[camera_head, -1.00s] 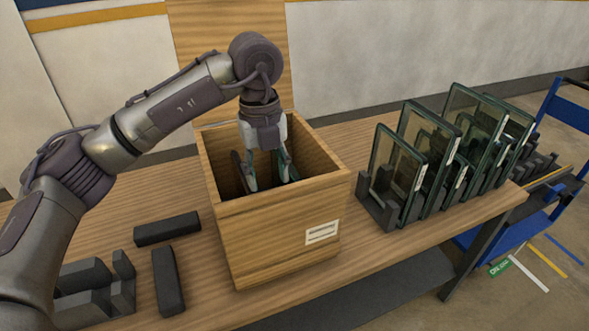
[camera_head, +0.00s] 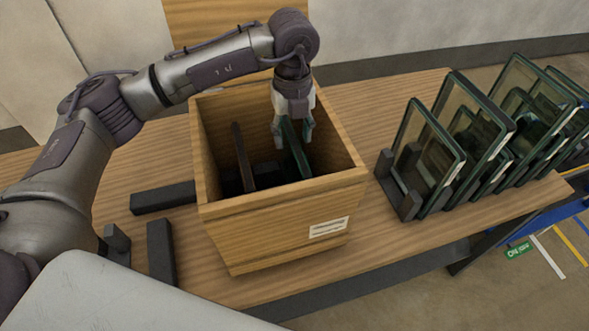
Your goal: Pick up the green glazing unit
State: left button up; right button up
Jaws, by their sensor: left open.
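The green glazing unit (camera_head: 298,155) is a thin dark-green-edged pane. It stands tilted inside the wooden box (camera_head: 274,236), near the right wall. My left gripper (camera_head: 293,134) hangs over the box, pointing down. Its jaws are open, with one light fingertip on each side of the pane's top edge. I cannot tell whether either finger touches it. The pane's lower part is hidden in the dark box. My right gripper is not in view.
A dark, thin panel (camera_head: 243,157) stands in the box's left part. Several green-edged panes stand in a dark rack (camera_head: 408,204) to the right. Dark bars (camera_head: 162,197) lie left of the box. The wooden tabletop (camera_head: 345,262) is clear between box and rack.

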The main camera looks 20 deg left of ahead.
aim_at(294, 174)
pick_arm(q)
jog(key=shift+s+d+f+p, duration=0.1)
jog(key=shift+s+f+p, duration=0.05)
jog(key=shift+f+p, duration=0.35)
jog(key=shift+s+d+f+p, duration=0.1)
jog(key=shift+f+p, duration=0.2)
jog(key=shift+f, duration=0.25)
notch_tip(294, 174, down, 3)
jog(key=shift+f+p, duration=0.15)
jog(key=shift+p, duration=0.35)
jog(key=shift+f, duration=0.2)
grip_shut()
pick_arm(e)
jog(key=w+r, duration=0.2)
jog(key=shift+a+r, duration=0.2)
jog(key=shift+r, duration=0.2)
pick_arm(q)
jog(key=shift+r, duration=0.15)
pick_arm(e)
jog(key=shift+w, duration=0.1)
